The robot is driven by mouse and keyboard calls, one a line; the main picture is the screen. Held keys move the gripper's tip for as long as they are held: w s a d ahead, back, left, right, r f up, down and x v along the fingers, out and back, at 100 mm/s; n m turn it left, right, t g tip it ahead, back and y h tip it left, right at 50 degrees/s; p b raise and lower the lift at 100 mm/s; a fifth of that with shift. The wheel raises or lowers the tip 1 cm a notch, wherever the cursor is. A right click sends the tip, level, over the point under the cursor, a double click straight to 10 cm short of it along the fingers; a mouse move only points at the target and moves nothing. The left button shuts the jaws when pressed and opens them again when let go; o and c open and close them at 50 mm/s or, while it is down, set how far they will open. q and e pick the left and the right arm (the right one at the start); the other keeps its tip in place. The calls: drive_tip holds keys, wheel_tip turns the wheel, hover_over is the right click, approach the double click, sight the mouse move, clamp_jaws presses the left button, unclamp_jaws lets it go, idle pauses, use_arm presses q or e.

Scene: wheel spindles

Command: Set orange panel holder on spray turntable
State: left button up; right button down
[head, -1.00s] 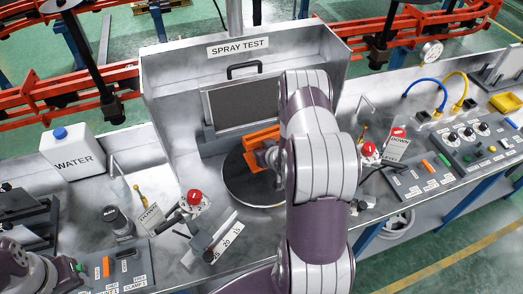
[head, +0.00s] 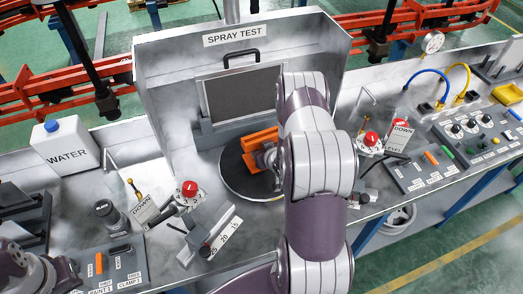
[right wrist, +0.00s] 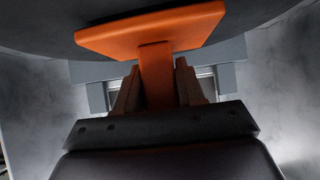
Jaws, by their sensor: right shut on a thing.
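The orange panel holder (head: 262,137) is over the dark round spray turntable (head: 238,184) in the head view, partly hidden by my right arm. In the right wrist view, its flat orange plate (right wrist: 150,35) lies close against the dark turntable disc (right wrist: 255,12), and its stem (right wrist: 156,78) runs between the fingers of my right gripper (right wrist: 157,88). The right gripper is shut on the stem. I cannot tell whether the plate touches the disc. My left gripper is out of view; only part of the left arm shows at lower left.
The spray test booth (head: 235,36) has a dark framed panel (head: 243,94) behind the turntable. Red-knobbed levers (head: 190,188) stand on both sides. A ruled scale block (head: 212,238) is in front. A water jug (head: 66,146) is at left, a control panel (head: 478,132) at right.

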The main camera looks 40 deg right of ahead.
drive_tip(key=shift+f, duration=0.3)
drive_tip(key=c, duration=0.6)
unclamp_jaws()
drive_tip(key=b+v, duration=0.2)
drive_tip(key=v, duration=1)
drive_tip(key=shift+s+r, duration=0.25)
drive_tip(key=shift+s, duration=0.05)
